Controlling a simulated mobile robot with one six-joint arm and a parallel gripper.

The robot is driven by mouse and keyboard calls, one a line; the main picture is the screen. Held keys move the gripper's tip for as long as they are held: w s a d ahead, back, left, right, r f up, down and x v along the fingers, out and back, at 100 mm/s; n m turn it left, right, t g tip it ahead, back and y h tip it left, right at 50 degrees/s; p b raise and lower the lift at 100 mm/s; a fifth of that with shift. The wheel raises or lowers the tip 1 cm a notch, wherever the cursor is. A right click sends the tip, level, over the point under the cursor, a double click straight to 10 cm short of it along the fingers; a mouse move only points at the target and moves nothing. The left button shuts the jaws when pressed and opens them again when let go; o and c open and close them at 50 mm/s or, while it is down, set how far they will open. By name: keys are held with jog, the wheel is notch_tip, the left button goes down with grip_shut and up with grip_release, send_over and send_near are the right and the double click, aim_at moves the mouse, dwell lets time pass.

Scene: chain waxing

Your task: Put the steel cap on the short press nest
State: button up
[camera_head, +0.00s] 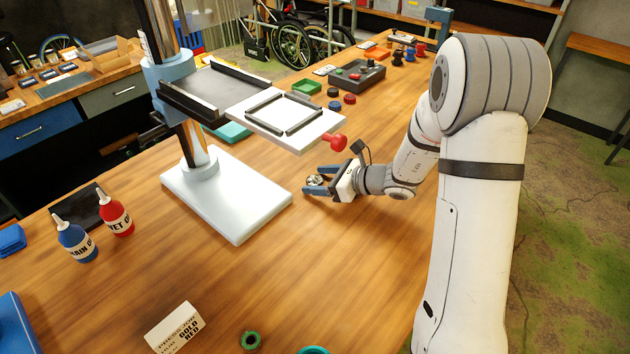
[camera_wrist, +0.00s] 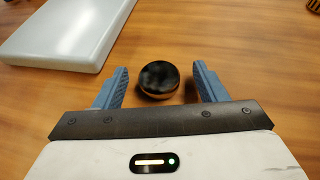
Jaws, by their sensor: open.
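The steel cap is a small round shiny piece (camera_head: 315,181) on the wooden table, right of the press base. In the wrist view it is a round cap with a dark reflective top (camera_wrist: 158,78). My gripper (camera_head: 310,180) is low over the table, its blue fingers one on each side of the cap. In the wrist view my gripper (camera_wrist: 160,72) is open, with a visible gap between the cap and each finger. The press carries a white plate with a dark square frame (camera_head: 284,113) and a dark tray (camera_head: 215,90). I cannot tell which is the short press nest.
The white press base (camera_head: 235,205) stands left of my gripper; its edge also shows in the wrist view (camera_wrist: 65,30). A red knob (camera_head: 335,142) sticks out just above my gripper. Blue (camera_head: 77,241) and red (camera_head: 116,216) bottles stand left. The front table has clear room.

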aim_at(320, 182)
jog(key=shift+s, duration=0.15)
jog(key=c, duration=1.2)
notch_tip(320, 182, up, 10)
jog(key=shift+r, duration=0.1)
